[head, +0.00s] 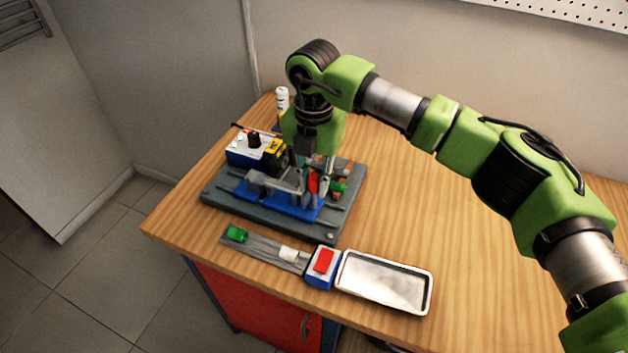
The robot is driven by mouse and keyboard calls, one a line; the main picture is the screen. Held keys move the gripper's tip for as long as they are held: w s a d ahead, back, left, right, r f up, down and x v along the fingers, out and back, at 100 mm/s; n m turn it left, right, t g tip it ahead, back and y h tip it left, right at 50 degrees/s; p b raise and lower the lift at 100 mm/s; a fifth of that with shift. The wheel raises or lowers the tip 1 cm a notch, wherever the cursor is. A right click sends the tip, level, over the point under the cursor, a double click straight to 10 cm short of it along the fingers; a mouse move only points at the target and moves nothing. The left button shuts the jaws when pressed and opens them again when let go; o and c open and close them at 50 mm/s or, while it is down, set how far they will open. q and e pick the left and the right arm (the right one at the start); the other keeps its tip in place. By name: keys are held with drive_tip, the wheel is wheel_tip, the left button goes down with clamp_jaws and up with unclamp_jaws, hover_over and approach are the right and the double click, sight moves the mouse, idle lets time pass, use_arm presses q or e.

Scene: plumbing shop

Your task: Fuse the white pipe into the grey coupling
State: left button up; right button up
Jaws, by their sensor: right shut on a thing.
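My right gripper (314,178) reaches down from above onto the right side of a fixture (228,207) with a dark grey base and blue clamp parts. It is shut on what looks like a red handle (313,184), seen between its fingers. Grey clamp parts (262,183) stand just left of the fingers. I cannot make out the grey coupling among them. My left gripper is not in view.
A blue box with a red top (323,262) and an empty white-rimmed tray (345,283) stand at the front. A white bottle (282,98) stands behind. The wooden bench (430,210) is clear on the right.

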drive_tip(key=shift+s+d+f, duration=0.1)
drive_tip(key=shift+d, duration=0.05)
drive_tip(key=shift+s+d+b, duration=0.15)
drive_tip(key=shift+s+d, duration=0.15)
drive_tip(key=shift+d, duration=0.7)
drive_tip(key=shift+s+d+b, duration=0.15)
drive_tip(key=shift+s+d, duration=0.15)
drive_tip(key=shift+d, duration=0.65)
drive_tip(key=o, duration=0.9)
drive_tip(key=shift+r+p, duration=1.9)
drive_tip(key=shift+r, duration=2.2)
